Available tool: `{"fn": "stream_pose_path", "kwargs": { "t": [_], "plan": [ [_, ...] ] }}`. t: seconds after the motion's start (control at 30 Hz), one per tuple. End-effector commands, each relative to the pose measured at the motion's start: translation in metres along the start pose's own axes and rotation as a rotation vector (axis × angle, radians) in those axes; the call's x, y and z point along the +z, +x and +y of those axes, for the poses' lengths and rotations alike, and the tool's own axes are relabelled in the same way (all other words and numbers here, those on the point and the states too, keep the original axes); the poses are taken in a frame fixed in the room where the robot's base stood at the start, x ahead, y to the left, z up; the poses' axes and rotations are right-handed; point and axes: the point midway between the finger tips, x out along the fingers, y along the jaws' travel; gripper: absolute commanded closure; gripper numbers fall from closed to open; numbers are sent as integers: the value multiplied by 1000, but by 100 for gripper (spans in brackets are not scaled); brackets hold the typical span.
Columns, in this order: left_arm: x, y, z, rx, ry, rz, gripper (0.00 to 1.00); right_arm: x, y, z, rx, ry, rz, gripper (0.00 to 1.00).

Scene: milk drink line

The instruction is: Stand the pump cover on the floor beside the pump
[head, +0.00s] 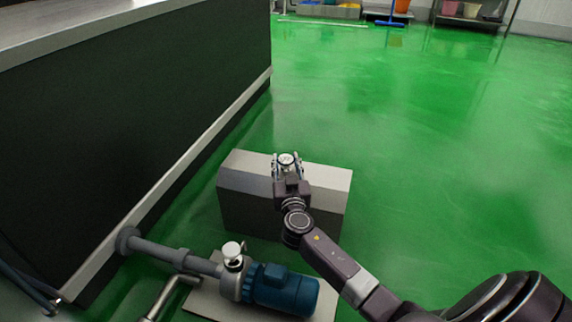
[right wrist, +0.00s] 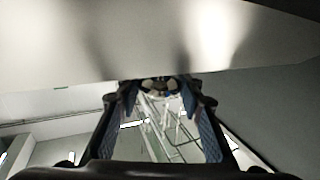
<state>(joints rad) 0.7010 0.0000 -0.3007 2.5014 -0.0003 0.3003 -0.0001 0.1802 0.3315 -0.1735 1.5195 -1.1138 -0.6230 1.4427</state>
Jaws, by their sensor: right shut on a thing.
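The pump cover (head: 240,205) is a grey metal box with bevelled top edges, upright just beyond the pump in the head view. Whether its bottom touches the floor I cannot tell. My right gripper (head: 287,160) is at the middle of its top, shut on the cover's round knob. In the right wrist view the cover's metal face (right wrist: 130,45) fills the top, and the fingers (right wrist: 160,90) close around the knob. The pump, with a blue motor (head: 285,290) and grey pipework, is uncovered on a pale base plate (head: 205,302). My left gripper is not in view.
A tall dark-sided unit (head: 130,120) with a pale top edge stands at the left, and the pump's pipe runs to it. Green floor (head: 420,130) is open to the right and beyond. Shelving (head: 470,15) and an orange bucket (head: 401,6) are at the far wall.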

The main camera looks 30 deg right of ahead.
Motion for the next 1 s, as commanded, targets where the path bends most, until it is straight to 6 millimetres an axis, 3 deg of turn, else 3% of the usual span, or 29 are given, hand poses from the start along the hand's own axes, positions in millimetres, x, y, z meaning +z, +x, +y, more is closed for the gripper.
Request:
{"fn": "stream_pose_path", "kwargs": {
  "t": [0.13,0.17,0.3,0.67,1.0],
  "plan": [
    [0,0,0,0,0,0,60,-4,1,0,0,1,7,100],
    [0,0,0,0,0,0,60,0,0,0,0,1,-1,62],
    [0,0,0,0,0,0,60,0,0,0,0,1,-1,48],
    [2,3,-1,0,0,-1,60,-1,-6,0,-1,1,-2,48],
    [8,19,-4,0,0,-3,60,-2,-56,0,0,2,-4,48]
  ]
}}
